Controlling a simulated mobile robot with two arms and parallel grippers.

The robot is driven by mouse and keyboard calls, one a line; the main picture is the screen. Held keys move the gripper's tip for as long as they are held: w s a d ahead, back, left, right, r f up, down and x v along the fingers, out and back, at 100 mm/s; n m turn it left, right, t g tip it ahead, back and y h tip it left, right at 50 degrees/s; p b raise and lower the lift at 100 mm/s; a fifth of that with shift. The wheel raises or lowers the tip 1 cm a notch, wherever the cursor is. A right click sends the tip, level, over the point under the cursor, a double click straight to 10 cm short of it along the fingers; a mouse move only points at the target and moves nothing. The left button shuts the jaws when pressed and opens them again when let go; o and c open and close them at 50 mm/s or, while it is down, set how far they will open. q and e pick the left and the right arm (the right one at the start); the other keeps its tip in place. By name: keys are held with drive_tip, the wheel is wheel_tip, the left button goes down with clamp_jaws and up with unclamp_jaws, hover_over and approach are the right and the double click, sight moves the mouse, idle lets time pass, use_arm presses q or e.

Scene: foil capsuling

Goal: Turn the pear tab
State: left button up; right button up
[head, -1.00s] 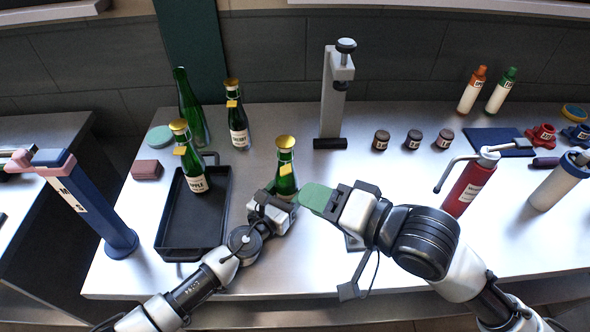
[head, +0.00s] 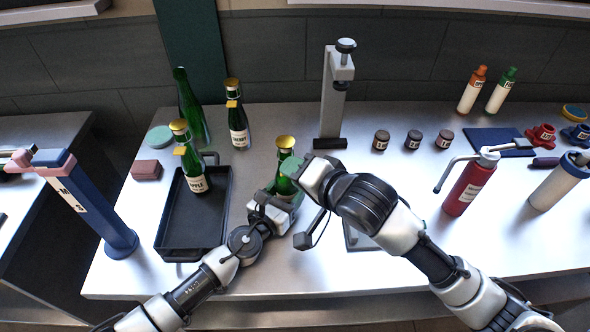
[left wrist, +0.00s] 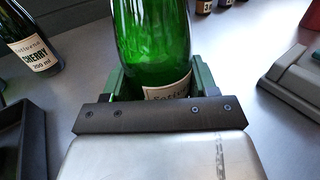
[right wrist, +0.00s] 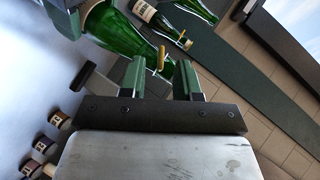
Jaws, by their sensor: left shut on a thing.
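A green bottle with a gold cap (head: 285,142) stands in front of me; its label is too hidden to read as pear. My left gripper (head: 277,195) is shut around its body, and the left wrist view shows the fingers on both sides of the bottle (left wrist: 152,40). My right gripper (head: 305,175) is open beside the bottle's neck. In the right wrist view its fingers (right wrist: 160,75) stand apart, with a small gold tab (right wrist: 161,58) showing in line with the gap. I cannot tell whether they touch it. In the head view my right gripper hides the tab.
The APPLE bottle (head: 195,172) stands in a black tray (head: 190,235) at the left, with the CHERRY bottle (head: 238,128) and a plain green bottle (head: 190,110) behind. A grey press stand (head: 335,100) rises behind the held bottle. A red bottle (head: 468,188) stands right.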

drive_tip(key=shift+w+a+f, duration=0.15)
drive_tip(key=shift+w+a, duration=0.05)
drive_tip(key=shift+w, duration=0.05)
clamp_jaws()
drive_tip(key=shift+a+h, duration=0.1)
drive_tip(key=shift+h, duration=0.2)
drive_tip(key=a+n+h, duration=0.1)
drive_tip(key=n+h, duration=0.2)
drive_tip(key=h, duration=0.2)
drive_tip(key=a+n+h, duration=0.1)
drive_tip(key=n+h, duration=0.2)
drive_tip(key=h, duration=0.2)
drive_tip(key=n+h, duration=0.2)
drive_tip(key=h, duration=0.2)
drive_tip(key=shift+a+r+n+g+h, duration=0.2)
drive_tip(key=shift+a+n+g+h, duration=0.1)
drive_tip(key=shift+a+n+h, duration=0.1)
idle(0.4)
idle(0.3)
